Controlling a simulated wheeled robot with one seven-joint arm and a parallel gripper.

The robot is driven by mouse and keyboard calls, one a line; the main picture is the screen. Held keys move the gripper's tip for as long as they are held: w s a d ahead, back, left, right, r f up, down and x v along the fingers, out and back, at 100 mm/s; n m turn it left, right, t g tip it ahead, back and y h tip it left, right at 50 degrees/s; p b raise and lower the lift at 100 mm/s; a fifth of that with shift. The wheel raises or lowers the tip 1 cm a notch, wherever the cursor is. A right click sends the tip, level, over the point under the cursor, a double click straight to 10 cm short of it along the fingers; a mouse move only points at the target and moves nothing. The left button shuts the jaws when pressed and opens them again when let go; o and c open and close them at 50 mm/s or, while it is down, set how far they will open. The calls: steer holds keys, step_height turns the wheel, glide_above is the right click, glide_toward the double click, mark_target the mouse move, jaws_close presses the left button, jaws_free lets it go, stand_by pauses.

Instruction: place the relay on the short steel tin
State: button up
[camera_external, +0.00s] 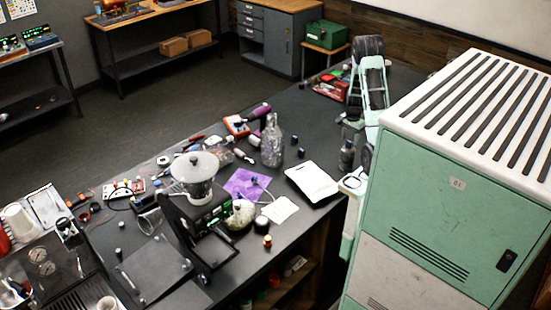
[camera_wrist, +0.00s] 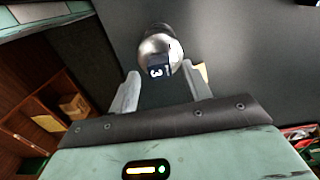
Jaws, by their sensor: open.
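In the wrist view a small dark block marked "3", which looks like the relay (camera_wrist: 158,66), lies against the top of a rounded shiny steel thing, likely the short steel tin (camera_wrist: 150,45). My gripper (camera_wrist: 162,82) is open, with one finger on either side of and just short of the block. I see no finger pressing on it. In the external view my gripper (camera_external: 353,121) hangs over the far right part of the dark workbench, above a grey metal container (camera_external: 347,155). The relay is too small to make out there.
A coffee brewer (camera_external: 196,200) stands nearer the front. A red box (camera_external: 330,89) sits behind. A large mint cabinet (camera_external: 440,205) closes off the right.

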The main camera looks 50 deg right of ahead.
mark_target(349, 142)
step_height(349, 142, up, 10)
steer(key=b, duration=0.2)
steer(key=shift+f, duration=0.25)
steer(key=w+a+r+n+y, duration=0.15)
steer(key=a+n, duration=0.45)
steer(key=a, duration=0.7)
steer(key=w+a+n+h, duration=0.15)
steer(key=a+n, duration=0.45)
steer(key=a, duration=0.8)
steer(key=s+a+n, duration=1.3)
steer(key=s+a, duration=0.3)
steer(key=a, duration=0.2)
steer(key=shift+a+n+y, duration=0.3)
steer(key=shift+a+n, duration=0.1)
